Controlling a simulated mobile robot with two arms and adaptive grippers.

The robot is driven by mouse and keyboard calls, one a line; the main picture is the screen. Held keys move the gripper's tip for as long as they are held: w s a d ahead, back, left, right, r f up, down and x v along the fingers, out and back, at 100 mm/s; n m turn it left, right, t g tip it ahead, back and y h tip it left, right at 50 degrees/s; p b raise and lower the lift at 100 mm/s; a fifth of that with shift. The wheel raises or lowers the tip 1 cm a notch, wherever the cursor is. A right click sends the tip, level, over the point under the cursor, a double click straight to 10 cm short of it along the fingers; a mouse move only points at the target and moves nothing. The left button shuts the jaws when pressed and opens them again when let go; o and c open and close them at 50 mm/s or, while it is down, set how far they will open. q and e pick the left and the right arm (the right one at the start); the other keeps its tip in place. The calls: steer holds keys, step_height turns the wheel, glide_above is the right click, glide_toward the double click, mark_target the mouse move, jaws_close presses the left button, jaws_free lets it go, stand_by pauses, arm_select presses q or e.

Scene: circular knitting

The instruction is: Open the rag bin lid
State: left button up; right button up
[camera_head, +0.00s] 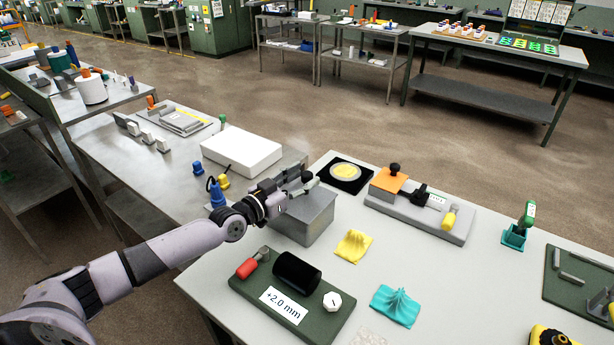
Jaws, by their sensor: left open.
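The rag bin (307,222) is a grey metal box on the light table, a little left of the middle of the view. My left gripper (308,184) is open over the top of the bin, its fingers pointing right. The gripper covers part of the bin's top, so I cannot tell whether the lid is shut or lifted, or whether the fingers touch it. My right gripper is not in view.
A yellow rag (353,246) and a teal rag (396,305) lie right of the bin. A green board (262,301) with a black cylinder is in front. A white box (241,150) stands behind, and a grey fixture (420,212) to the right.

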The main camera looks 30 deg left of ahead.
arm_select(q)
steer(key=shift+x, duration=1.05)
jaws_close()
